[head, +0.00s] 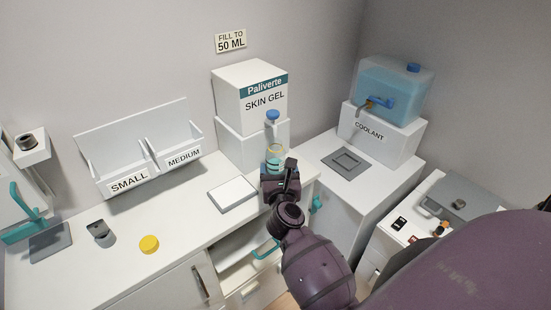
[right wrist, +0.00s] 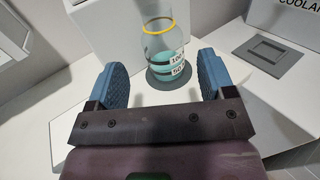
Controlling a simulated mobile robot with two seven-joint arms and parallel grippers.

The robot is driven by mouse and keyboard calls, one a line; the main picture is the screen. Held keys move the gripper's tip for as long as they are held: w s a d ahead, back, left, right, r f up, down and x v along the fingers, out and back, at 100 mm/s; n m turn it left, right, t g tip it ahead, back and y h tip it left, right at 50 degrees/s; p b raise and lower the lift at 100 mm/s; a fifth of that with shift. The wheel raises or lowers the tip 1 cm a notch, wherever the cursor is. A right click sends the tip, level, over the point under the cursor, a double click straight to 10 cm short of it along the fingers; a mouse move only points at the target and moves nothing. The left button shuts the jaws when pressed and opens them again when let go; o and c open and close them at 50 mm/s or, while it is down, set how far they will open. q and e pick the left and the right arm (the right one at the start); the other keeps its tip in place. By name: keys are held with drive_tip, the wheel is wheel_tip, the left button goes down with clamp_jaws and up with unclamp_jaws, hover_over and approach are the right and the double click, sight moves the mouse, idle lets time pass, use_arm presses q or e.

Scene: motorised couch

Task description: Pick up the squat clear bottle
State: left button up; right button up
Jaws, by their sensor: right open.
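A clear bottle (right wrist: 160,43) with teal contents in its lower part, 50 and 100 marks and a yellow ring stands upright on a round grey pad (right wrist: 173,84). In the head view the bottle (head: 275,152) is below the blue-topped nozzle of the skin gel dispenser, its lower part hidden by my gripper. My right gripper (head: 279,172) is open in front of it. In the right wrist view its blue fingers (right wrist: 161,76) are spread to either side, with the bottle ahead between them and no clear contact. My left gripper is out of view.
The skin gel dispenser (head: 250,97) stands close behind the bottle. A white plate (head: 232,194) and a yellow disc (head: 149,244) lie on the counter at left, near the small and medium bins (head: 140,152). The coolant tank (head: 393,90) is at right. A drawer (head: 250,258) below is open.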

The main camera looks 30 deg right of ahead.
sight(276, 154)
drive_tip(key=shift+x, duration=3.9)
drive_tip(key=shift+f, duration=0.15)
drive_tip(key=c, duration=0.7)
